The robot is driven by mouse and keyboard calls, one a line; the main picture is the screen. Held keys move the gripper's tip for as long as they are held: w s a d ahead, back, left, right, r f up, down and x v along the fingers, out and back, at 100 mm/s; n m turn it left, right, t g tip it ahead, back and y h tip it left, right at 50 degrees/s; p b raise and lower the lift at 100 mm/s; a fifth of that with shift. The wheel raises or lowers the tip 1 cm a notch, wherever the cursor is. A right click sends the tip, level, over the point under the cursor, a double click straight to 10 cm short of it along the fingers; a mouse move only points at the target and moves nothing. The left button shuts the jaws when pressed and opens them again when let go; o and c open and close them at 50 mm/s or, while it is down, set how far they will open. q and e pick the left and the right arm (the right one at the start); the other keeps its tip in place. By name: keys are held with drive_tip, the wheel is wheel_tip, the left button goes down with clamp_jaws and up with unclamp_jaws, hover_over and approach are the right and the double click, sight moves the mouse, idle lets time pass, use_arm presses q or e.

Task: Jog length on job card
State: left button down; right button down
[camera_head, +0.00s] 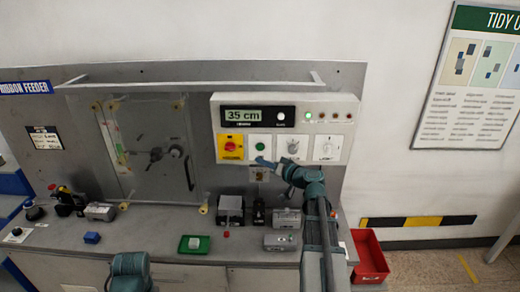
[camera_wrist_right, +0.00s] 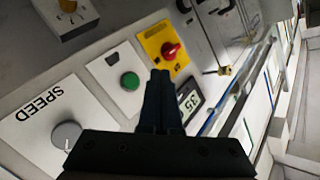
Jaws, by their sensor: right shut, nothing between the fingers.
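The control box (camera_head: 340,104) is on the grey feeder panel. I cannot tell which small card is the job card. My left gripper is not in view.
A red rotary switch on yellow (camera_head: 230,146) is left of the button; a SPEED knob (camera_wrist_right: 66,135) and another switch (camera_head: 327,148) are on its other side. A clear feeder door (camera_head: 155,150) is at left. Small devices and a green tray (camera_head: 194,244) stand on the bench.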

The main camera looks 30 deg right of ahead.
sight(257, 148)
drive_tip(key=shift+w+d, duration=0.5)
drive_tip(key=shift+w, duration=0.35)
drive_tip(key=shift+w+d, duration=0.5)
drive_tip(key=shift+w, duration=0.3)
drive_tip(key=shift+w+d, duration=0.5)
drive_tip(key=shift+w, duration=0.35)
drive_tip(key=shift+w+d, duration=0.1)
drive_tip(key=shift+w+d, duration=0.15)
drive_tip(key=shift+w, duration=0.1)
drive_tip(key=shift+w+d, duration=0.25)
drive_tip(key=shift+w, duration=0.15)
idle(0.7)
drive_tip(key=shift+s+a, duration=0.1)
drive_tip(key=shift+s, duration=0.1)
idle(1.3)
drive_tip(key=shift+s+a, duration=0.4)
drive_tip(key=shift+s, duration=0.2)
drive_tip(key=shift+s+a, duration=0.45)
drive_tip(key=shift+s, duration=0.25)
drive_tip(key=shift+s+a, duration=0.4)
drive_tip(key=shift+s, duration=0.35)
drive_tip(key=shift+s+a, duration=0.45)
drive_tip(key=shift+s, duration=0.25)
